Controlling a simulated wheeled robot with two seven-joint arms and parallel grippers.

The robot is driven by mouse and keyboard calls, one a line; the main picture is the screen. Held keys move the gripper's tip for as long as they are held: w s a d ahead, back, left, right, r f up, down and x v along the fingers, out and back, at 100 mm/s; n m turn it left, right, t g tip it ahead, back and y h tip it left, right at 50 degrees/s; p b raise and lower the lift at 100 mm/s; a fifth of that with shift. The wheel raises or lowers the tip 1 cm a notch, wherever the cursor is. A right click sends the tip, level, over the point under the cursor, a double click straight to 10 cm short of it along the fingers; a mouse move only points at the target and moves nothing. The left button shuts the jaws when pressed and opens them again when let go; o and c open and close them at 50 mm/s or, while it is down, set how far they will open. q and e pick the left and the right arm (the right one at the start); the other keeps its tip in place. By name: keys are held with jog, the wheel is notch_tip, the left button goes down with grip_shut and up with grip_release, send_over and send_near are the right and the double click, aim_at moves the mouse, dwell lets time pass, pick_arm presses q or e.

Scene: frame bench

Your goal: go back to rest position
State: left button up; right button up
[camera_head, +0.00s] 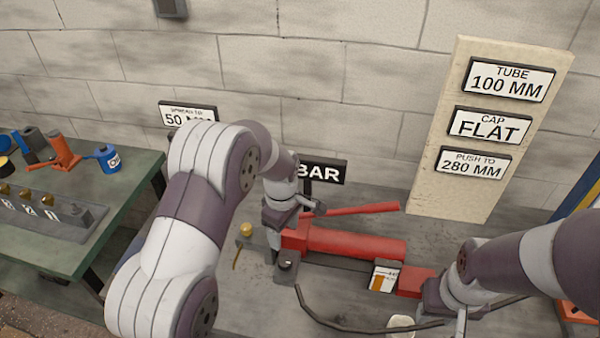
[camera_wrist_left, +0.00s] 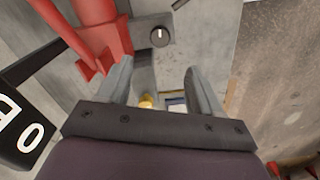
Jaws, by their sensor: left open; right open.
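My left gripper (camera_head: 287,218) hangs above the left end of a red hydraulic pump (camera_head: 352,243). In the left wrist view its two fingers (camera_wrist_left: 158,80) are spread with nothing between them. Below them show part of the red pump (camera_wrist_left: 95,20), a dark round knob (camera_wrist_left: 160,36) and a small yellow knob (camera_wrist_left: 146,101). My right gripper (camera_head: 455,312) is at the lower right, by the right end of the red pump; its fingertips are partly cut off by the picture edge. I see nothing held in it.
A red lever (camera_head: 352,211) rises from the pump. A BAR sign (camera_head: 322,171) stands behind it. A board (camera_head: 452,185) with several signs leans on the block wall. A black hose (camera_head: 345,326) curves in front. A green bench (camera_head: 130,175) with tools is at the left.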

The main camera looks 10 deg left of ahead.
pick_arm(q)
jog(key=s+a+r+m, duration=0.2)
jog(key=s+r+m, duration=0.1)
jog(key=s+m, duration=0.4)
jog(key=s+a+r+m+t, duration=0.1)
jog(key=s+a+r+m, duration=0.1)
jog(key=s+r+m, duration=0.2)
jog(key=s+m, duration=0.3)
jog(key=s, duration=0.5)
jog(key=shift+s+a+r, duration=0.2)
jog(key=shift+a+r, duration=0.05)
jog(key=shift+r, duration=0.05)
